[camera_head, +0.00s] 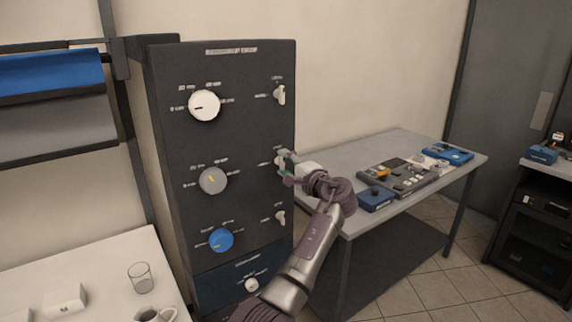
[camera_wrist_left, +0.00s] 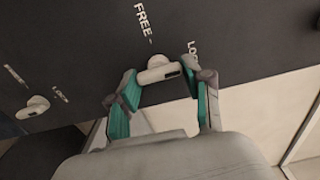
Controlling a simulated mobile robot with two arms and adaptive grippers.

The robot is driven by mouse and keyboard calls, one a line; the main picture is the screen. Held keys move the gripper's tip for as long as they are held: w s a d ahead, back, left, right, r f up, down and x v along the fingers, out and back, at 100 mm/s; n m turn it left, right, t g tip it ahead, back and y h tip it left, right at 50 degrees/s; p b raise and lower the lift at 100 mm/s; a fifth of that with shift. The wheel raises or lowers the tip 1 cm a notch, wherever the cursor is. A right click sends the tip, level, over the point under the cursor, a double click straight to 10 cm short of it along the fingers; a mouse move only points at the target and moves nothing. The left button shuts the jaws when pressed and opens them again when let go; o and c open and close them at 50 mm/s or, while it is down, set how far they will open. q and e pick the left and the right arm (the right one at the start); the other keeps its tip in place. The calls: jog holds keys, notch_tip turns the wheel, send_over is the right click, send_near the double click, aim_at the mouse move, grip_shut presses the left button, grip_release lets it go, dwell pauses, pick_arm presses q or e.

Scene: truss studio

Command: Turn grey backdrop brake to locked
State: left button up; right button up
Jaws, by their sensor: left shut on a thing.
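The grey backdrop brake (camera_head: 277,160) is a small pale knob on the dark control panel, in the row of the grey dial (camera_head: 213,181). Most of it is hidden behind my left gripper (camera_head: 286,162) in the head view. In the left wrist view the brake knob (camera_wrist_left: 157,73) sits between the fingertips of my left gripper (camera_wrist_left: 161,78), which is shut on it. The labels FREE and LOCK show above the knob, FREE to the left and LOCK to the right. I cannot tell for sure which label the knob points at. My right gripper is not in view.
The panel also carries a white dial (camera_head: 204,106) with a brake (camera_head: 281,95) above, and a blue dial (camera_head: 221,240) with a brake (camera_head: 280,217) below. A grey table (camera_head: 345,150) with equipment stands right. A white table (camera_head: 90,265) with a glass (camera_head: 141,278) stands left.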

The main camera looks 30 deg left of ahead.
pick_arm(q)
jog(key=shift+r, duration=0.15)
jog(key=o, duration=1.2)
jog(key=shift+w, duration=0.1)
jog(key=shift+c, duration=0.2)
jog(key=shift+d, duration=0.1)
jog(key=v, duration=1.1)
jog(key=shift+s+d, duration=0.2)
jog(key=shift+d, duration=0.15)
